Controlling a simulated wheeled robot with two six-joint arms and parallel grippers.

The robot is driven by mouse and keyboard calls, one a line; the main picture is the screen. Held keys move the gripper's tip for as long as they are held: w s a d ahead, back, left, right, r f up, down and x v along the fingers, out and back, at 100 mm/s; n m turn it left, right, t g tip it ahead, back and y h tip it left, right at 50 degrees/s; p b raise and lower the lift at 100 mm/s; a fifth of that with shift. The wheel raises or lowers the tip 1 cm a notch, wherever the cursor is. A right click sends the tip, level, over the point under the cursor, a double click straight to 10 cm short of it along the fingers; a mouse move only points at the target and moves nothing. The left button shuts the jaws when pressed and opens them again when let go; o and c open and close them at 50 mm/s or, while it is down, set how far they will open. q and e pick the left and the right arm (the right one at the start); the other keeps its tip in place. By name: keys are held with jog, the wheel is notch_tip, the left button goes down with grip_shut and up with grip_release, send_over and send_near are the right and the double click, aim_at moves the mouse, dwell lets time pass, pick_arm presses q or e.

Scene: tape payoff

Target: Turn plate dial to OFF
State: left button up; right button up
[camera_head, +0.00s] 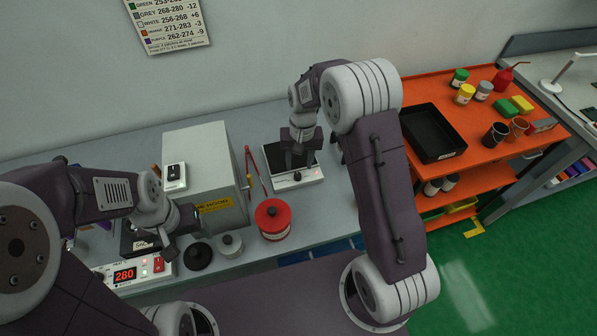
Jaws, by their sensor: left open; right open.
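A white plate unit (310,179) with a dark square top stands on the bench in the middle, with a small dark dial (297,177) on its front face. The dial's pointer setting is too small to read. My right gripper (296,160) is open, pointing down over the plate's dark top, just behind the dial. It hides part of the top, and I cannot tell whether it touches. My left gripper (165,240) is open at the left, near a heater unit (135,275) with a red "280" display and a red switch. The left arm partly hides that unit.
A grey box (197,150) with a yellow label stands left of the plate, with red-handled pliers (252,165) between them. An orange cart (470,140) with a black tray stands right.

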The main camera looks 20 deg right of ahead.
aim_at(298, 175)
notch_tip(298, 175, down, 5)
jog(key=shift+a+r, duration=0.1)
jog(key=shift+a+f, duration=0.15)
jog(key=shift+f, duration=0.4)
grip_shut()
